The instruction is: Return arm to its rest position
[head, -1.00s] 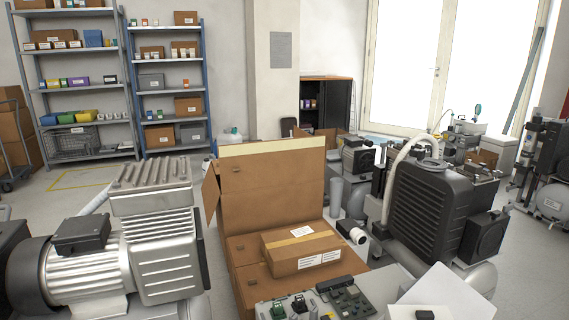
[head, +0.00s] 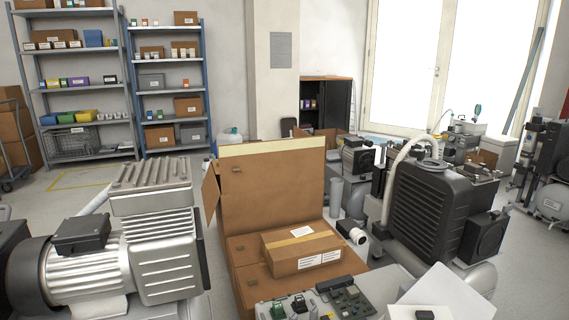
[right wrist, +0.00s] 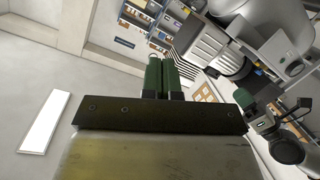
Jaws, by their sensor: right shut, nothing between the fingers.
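My right gripper (right wrist: 161,75) shows in the right wrist view, its two green fingers side by side and touching, with nothing between them. It is clear of the things around it in that view.
A grey compressor with a finned head (head: 155,225) stands at the left in the head view. An open cardboard box (head: 270,185) with a smaller taped box (head: 302,250) is in the middle. A control panel (head: 335,300) is in front. A black finned compressor (head: 432,210) stands at the right. Shelves (head: 85,95) line the back wall.

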